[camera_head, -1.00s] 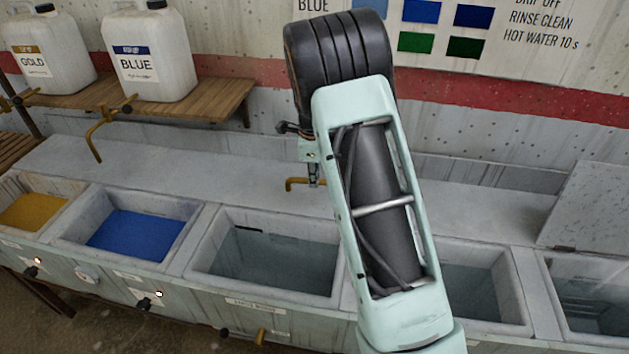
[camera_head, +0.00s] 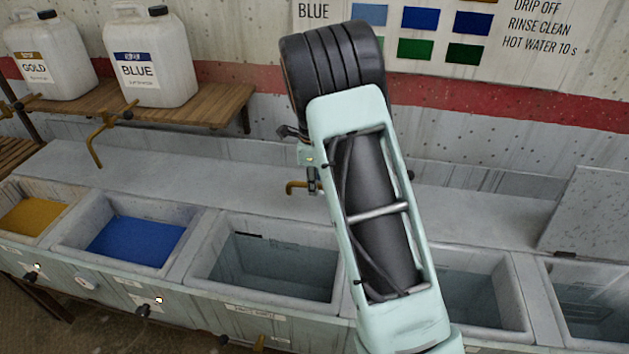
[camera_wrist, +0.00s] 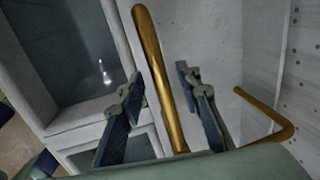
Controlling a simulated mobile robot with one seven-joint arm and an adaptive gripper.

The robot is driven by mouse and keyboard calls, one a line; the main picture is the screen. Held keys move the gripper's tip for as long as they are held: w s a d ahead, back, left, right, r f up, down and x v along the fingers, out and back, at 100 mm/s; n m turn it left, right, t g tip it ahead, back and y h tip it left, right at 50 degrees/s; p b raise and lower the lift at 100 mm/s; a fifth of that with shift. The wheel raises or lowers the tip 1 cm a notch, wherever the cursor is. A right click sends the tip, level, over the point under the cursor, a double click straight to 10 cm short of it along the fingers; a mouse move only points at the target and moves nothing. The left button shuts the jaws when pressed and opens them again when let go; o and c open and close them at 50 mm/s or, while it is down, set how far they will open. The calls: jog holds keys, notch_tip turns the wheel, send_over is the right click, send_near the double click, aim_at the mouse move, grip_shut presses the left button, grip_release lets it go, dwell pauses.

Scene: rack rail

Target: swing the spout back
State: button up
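A brass spout tube (camera_wrist: 160,80) runs lengthwise between the two fingers of my gripper (camera_wrist: 160,82) in the wrist view. The fingers stand apart on either side of it, with a narrow gap showing at each side. A second bent brass tube (camera_wrist: 268,115) lies to the right of the fingers. In the head view, a short brass bend (camera_head: 294,187) shows just left of my arm, above the back ledge. My gripper is mostly hidden behind my arm there; only a small dark part shows.
Basins run along the front: gold (camera_head: 32,217), blue (camera_head: 135,238) and an unpainted grey one (camera_head: 275,265). Another brass spout (camera_head: 97,140) hangs at the shelf by the BLUE jug (camera_head: 150,62). A GOLD jug (camera_head: 50,58) stands left. A raised panel (camera_head: 590,215) is at right.

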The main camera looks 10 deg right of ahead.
jog(key=shift+r, duration=0.1)
notch_tip(320, 180, up, 12)
jog(key=s, duration=0.2)
jog(key=shift+a+f, duration=0.2)
jog(key=shift+a, duration=0.2)
jog(key=shift+s, duration=0.1)
